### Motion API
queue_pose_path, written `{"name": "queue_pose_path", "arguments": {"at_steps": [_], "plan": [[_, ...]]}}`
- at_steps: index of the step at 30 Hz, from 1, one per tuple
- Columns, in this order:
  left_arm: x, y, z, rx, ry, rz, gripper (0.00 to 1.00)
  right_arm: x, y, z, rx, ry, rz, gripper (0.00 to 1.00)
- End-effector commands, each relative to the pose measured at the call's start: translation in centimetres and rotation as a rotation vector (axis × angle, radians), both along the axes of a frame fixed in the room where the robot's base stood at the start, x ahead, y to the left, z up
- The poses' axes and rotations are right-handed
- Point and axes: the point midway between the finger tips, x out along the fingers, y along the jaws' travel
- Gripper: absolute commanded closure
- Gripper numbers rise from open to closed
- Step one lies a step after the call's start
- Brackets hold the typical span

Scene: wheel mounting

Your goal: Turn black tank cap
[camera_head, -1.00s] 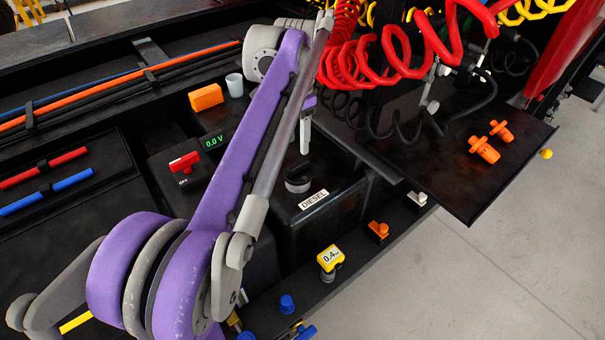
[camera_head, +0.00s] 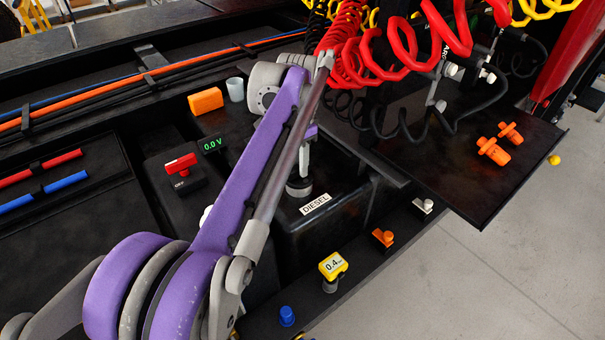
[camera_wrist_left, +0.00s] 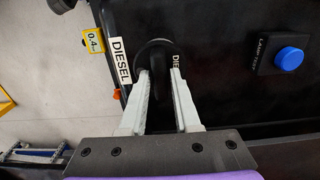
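The black round tank cap (camera_head: 299,187) sits on top of the black tank behind the white DIESEL label (camera_head: 315,204). My left gripper (camera_head: 303,169) points down at the cap from above, with its fingertips at the cap's top in the head view. In the left wrist view the two pale fingers (camera_wrist_left: 160,74) are apart, one on each side of the cap's dark raised middle (camera_wrist_left: 157,58). Whether they touch it I cannot tell. The cap's round rim shows beyond the fingertips. My right gripper is in neither view.
A red switch (camera_head: 181,163) and a green 0.0 V display (camera_head: 212,144) stand left of my arm. Coiled red hoses (camera_head: 385,55) hang behind the gripper. A yellow gauge (camera_head: 333,265) and orange knob (camera_head: 383,238) line the front ledge. A blue button (camera_wrist_left: 289,59) is right of the cap.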

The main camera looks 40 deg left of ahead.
Motion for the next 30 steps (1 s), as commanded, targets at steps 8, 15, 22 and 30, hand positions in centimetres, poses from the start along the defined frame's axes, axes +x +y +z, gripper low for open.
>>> {"name": "queue_pose_path", "arguments": {"at_steps": [8,15,22,30], "plan": [[0.00,0.00,0.01,0.000,0.000,0.000,1.00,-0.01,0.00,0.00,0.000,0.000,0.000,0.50],[-0.01,0.00,0.02,0.000,0.000,0.000,1.00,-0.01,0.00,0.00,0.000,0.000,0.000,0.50],[-0.01,0.00,0.02,0.000,0.000,0.000,1.00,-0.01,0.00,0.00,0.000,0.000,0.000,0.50],[-0.01,0.00,0.00,0.000,0.000,-0.218,1.00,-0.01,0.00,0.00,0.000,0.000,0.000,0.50]]}}
